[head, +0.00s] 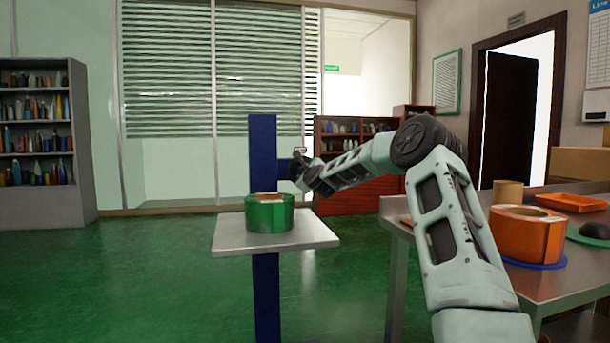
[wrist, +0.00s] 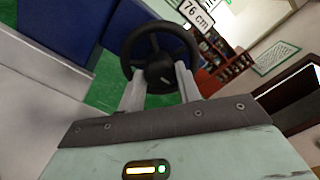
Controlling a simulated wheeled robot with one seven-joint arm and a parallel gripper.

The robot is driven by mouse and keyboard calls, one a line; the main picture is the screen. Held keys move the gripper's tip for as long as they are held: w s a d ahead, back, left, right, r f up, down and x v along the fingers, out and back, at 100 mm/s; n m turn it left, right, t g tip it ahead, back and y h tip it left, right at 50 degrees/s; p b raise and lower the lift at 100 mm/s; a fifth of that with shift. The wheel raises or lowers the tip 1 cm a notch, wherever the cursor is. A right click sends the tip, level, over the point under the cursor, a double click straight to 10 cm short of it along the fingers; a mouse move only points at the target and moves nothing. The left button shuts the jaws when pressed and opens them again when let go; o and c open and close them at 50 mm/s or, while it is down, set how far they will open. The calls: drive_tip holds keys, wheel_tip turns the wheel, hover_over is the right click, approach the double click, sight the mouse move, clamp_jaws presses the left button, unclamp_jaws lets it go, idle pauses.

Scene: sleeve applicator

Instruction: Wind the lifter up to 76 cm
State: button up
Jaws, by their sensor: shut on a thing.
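The lifter is a blue column (head: 263,150) with a flat grey platform (head: 320,235) partway up it. A green roll (head: 270,213) sits on the platform. In the wrist view, a black handwheel (wrist: 128,68) is in front of the blue column (wrist: 60,30). A small white sign (wrist: 195,13) beside the wheel reads "76 cm". My gripper (wrist: 160,76) is shut on the handwheel, with its pale fingers at the wheel's lower part and hub. In the head view my gripper (head: 300,172) is at the column's right side, and the wheel is hard to make out there.
A grey shelf (head: 45,205) stands far left and a red one (head: 350,195) behind. The green floor at left is clear.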

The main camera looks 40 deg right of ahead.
drive_tip(key=shift+w+a, duration=0.1)
drive_tip(key=shift+a, duration=0.05)
drive_tip(key=o, duration=1)
drive_tip(key=shift+c, duration=0.2)
drive_tip(key=p+v, duration=0.2)
drive_tip(key=v, duration=1.5)
drive_tip(key=shift+s, duration=0.25)
